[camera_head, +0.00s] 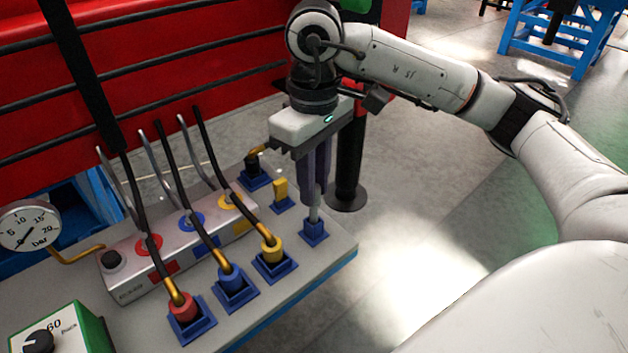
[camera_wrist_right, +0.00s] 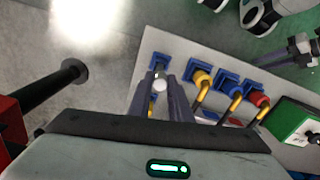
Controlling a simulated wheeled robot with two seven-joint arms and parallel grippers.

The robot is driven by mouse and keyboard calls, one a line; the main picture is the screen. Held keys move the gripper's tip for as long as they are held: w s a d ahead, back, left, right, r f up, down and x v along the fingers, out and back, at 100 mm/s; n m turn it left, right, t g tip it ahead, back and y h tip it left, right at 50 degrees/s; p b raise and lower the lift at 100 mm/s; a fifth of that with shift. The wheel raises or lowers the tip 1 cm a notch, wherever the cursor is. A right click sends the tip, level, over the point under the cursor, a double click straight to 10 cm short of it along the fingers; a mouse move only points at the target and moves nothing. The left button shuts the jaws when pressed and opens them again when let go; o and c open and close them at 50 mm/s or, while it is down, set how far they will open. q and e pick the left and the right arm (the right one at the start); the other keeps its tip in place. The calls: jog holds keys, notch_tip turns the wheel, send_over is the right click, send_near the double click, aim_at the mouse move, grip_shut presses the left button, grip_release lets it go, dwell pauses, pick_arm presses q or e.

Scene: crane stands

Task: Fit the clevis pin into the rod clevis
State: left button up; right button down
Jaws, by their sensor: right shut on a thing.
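My right gripper (camera_head: 314,190) points straight down at the right end of the bench, its fingers shut on a pale metal pin (camera_head: 314,213). The pin's lower end is at a small blue holder (camera_head: 314,232); I cannot tell whether it is seated or just above. In the right wrist view the pin's round pale head (camera_wrist_right: 160,85) shows between the fingers (camera_wrist_right: 160,80), with the blue holder (camera_wrist_right: 158,64) beyond. I cannot make out the rod clevis for certain. A grey gripper-like part, seemingly my left gripper (camera_wrist_right: 297,48), shows at the right wrist view's edge, its jaws unclear.
Red (camera_head: 183,308), blue (camera_head: 232,280) and yellow (camera_head: 271,250) hose ends stand in blue holders before a valve block (camera_head: 130,283). A yellow piece (camera_head: 280,190) and a black fitting (camera_head: 253,165) stand near my gripper. A gauge (camera_head: 29,227) is at left.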

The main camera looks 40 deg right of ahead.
jog(key=shift+f+b, duration=0.7)
jog(key=shift+f, duration=0.25)
jog(key=c, duration=1.5)
grip_release()
jog(key=shift+r, duration=0.1)
jog(key=shift+c, duration=0.2)
jog(key=shift+r+p, duration=1.7)
jog(key=shift+r, duration=0.85)
notch_tip(320, 180, up, 10)
jog(key=p, duration=0.2)
jog(key=shift+r+p, duration=0.15)
jog(key=shift+p, duration=0.25)
